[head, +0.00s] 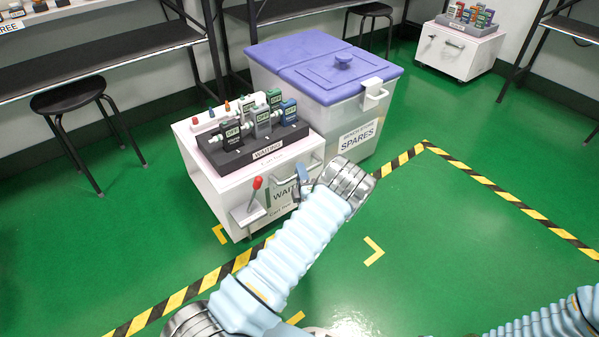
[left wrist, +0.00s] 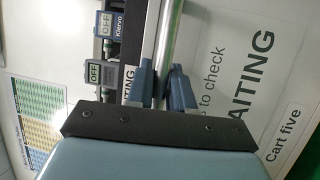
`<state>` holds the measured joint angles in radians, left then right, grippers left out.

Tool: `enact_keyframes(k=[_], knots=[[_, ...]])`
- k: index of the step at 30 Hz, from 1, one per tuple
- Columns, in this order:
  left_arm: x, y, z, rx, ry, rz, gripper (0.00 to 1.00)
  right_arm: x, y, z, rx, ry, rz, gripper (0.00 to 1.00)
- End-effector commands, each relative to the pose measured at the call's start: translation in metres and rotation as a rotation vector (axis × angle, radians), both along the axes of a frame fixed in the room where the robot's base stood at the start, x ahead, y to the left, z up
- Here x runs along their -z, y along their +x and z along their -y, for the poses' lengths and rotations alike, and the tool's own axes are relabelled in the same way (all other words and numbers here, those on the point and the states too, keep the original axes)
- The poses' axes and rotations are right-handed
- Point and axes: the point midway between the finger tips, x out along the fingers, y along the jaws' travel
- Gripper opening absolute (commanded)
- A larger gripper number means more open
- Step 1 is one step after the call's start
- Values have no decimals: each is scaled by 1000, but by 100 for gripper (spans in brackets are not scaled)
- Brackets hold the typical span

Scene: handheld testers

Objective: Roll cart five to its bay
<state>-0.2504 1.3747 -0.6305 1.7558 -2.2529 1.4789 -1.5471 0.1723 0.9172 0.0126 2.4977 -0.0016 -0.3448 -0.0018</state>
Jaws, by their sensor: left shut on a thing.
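Cart five (head: 240,188) is a white cart standing left of centre in the head view, with a dark tray of handheld testers (head: 262,120) on top. Its front carries a "WAITING" sign, and the left wrist view shows "Cart five" on its panel (left wrist: 225,30). My left gripper (head: 304,178) is at the cart's front, shut on the metal handle bar (left wrist: 171,30). In the left wrist view the blue fingers (left wrist: 165,88) sit on both sides of the bar. A red-knobbed lever (head: 257,184) stands at the cart's front left. My right gripper is out of view.
A clear bin with a purple lid (head: 325,70), labelled SPARES, stands close at the cart's right. Black-yellow tape (head: 485,184) and yellow corner marks (head: 374,251) lie on open green floor. A stool (head: 68,97) is at left; another tester cart (head: 457,50) stands back right.

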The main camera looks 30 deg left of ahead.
Motion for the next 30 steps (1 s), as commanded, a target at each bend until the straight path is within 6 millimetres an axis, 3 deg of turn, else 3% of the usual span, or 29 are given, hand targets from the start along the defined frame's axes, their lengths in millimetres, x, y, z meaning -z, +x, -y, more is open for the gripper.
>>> enact_keyframes(k=[8, 30], knots=[[0, -14, 38, 5, -1, -4, 0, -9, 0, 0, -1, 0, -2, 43], [1, -69, 167, 6, -1, -2, 0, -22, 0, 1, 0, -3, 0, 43]])
